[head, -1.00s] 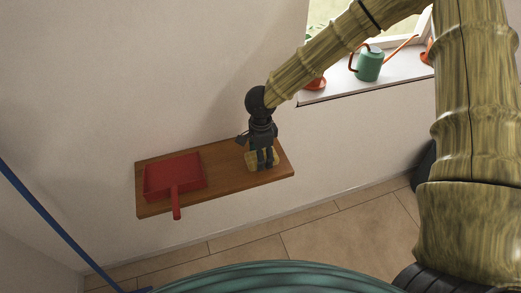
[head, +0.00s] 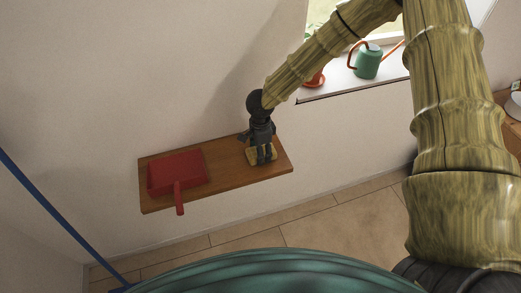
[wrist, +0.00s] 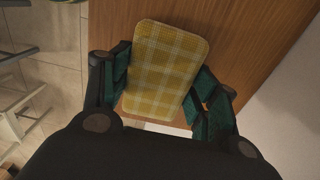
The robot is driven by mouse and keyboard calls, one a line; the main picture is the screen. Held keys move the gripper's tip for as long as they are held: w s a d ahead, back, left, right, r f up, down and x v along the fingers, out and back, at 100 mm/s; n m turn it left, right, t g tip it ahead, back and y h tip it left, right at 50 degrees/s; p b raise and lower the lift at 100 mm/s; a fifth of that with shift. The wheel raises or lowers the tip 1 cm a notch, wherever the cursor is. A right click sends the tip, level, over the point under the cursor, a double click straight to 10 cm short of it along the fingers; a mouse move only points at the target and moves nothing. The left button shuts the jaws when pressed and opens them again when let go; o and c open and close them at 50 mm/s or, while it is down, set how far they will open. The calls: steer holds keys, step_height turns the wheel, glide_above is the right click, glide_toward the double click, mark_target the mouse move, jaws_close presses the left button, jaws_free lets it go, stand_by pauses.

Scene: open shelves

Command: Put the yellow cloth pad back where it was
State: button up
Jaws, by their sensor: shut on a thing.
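The yellow cloth pad (wrist: 164,68), with a pale plaid pattern, sits between the two fingers of my gripper (wrist: 160,92) in the wrist view. The fingers press on its two long sides. In the head view my gripper (head: 262,154) points down over the right part of the wooden shelf (head: 222,172), with the pad (head: 254,156) at its fingertips, partly hidden by them. The pad is at or very close to the shelf top; I cannot tell whether it touches.
A red dustpan (head: 177,172) lies on the shelf's left part, its handle over the front edge. Bare shelf lies between it and the pad. A window sill (head: 345,84) at upper right holds a green watering can (head: 367,62). A blue strip (head: 60,215) runs along the left.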

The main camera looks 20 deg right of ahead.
steer(key=shift+f, duration=0.1)
steer(key=o, duration=0.9)
step_height(320, 180, up, 12)
steer(key=b, duration=0.4)
